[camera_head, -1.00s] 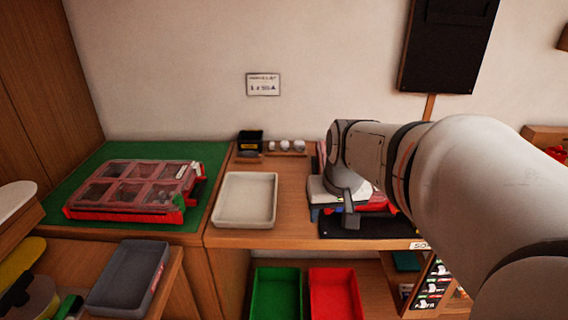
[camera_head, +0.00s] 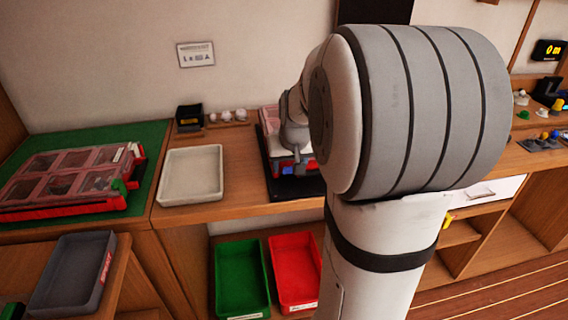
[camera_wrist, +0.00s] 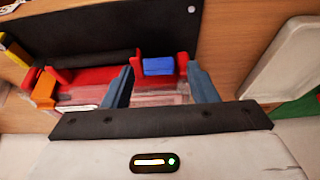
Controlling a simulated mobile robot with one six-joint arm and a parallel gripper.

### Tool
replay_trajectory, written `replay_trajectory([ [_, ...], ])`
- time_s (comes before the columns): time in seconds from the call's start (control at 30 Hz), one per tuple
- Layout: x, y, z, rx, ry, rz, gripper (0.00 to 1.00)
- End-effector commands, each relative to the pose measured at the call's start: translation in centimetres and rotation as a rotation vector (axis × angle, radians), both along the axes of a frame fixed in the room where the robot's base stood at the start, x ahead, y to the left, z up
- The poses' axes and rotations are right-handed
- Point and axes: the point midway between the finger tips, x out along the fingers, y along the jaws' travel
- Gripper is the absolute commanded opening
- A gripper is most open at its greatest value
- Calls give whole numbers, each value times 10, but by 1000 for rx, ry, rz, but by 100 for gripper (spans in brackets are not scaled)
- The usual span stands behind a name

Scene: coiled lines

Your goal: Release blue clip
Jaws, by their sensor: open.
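The blue clip (camera_wrist: 158,66) sits on the red front edge of a clear-lidded case (camera_wrist: 85,76) in the wrist view. The clip lies between and just beyond the tips of my gripper (camera_wrist: 160,72). The blue-grey fingers are spread apart with a gap on each side of the clip. An orange clip (camera_wrist: 44,90) is at the left of the same edge. In the head view the case's pinkish lid (camera_head: 268,119) shows at the back of the bench, and my arm hides most of the case. A small blue patch there is too small to tell apart.
A black mat (camera_wrist: 120,32) lies in front of the case. A white tray (camera_head: 191,174) and a red compartment case (camera_head: 70,180) stand to the left. Green (camera_head: 241,278) and red (camera_head: 296,272) bins stand below the bench. A grey bin (camera_head: 72,272) is at lower left.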

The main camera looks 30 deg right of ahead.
Motion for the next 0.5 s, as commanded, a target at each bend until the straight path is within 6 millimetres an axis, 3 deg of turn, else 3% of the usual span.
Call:
replay_trajectory([
  [0.17,0,0,0,0,0,0,51],
  [0.5,-1,0,0,1,1,-1,23],
])
